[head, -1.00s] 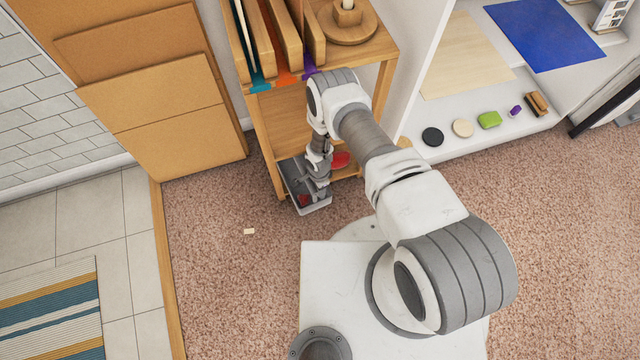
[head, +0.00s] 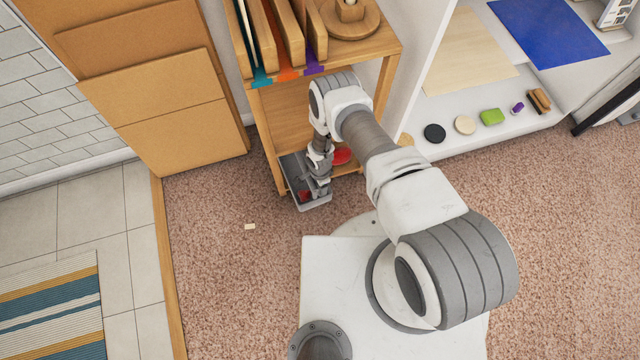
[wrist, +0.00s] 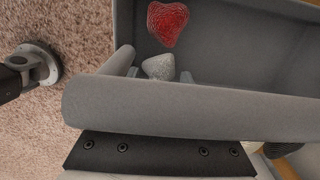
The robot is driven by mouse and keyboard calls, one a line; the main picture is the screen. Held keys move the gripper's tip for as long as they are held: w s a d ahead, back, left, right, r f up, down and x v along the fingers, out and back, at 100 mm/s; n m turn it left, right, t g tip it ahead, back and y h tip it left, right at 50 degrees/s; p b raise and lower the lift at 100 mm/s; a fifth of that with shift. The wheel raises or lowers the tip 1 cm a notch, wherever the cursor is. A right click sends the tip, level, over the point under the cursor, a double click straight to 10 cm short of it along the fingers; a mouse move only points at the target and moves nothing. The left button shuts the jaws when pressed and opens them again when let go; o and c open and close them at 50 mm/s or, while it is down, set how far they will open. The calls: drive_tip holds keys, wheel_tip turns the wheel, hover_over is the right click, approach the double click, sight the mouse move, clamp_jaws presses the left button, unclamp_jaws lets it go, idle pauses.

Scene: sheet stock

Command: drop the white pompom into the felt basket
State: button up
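The grey felt basket (head: 318,204) stands at the foot of the wooden shelf unit. In the wrist view its grey inside (wrist: 235,45) fills the upper right. The white pompom (wrist: 158,67) is low in the basket, its near side hidden by my gripper's grey body. My gripper (wrist: 160,75) reaches down into the basket. Its two fingertips show on either side of the pompom, with what look like narrow gaps. In the head view my arm hides the pompom, and the fingertips cannot be made out there.
A red heart-shaped item (wrist: 168,22) lies in the basket beyond the pompom. A red item (head: 341,156) is on the low shelf (head: 285,115) beside my wrist. A small pale block (head: 250,226) lies on the carpet, which is otherwise clear to the left.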

wheel_tip(320, 180, up, 13)
drive_tip(key=p, duration=0.5)
drive_tip(key=shift+r, duration=0.1)
idle(0.7)
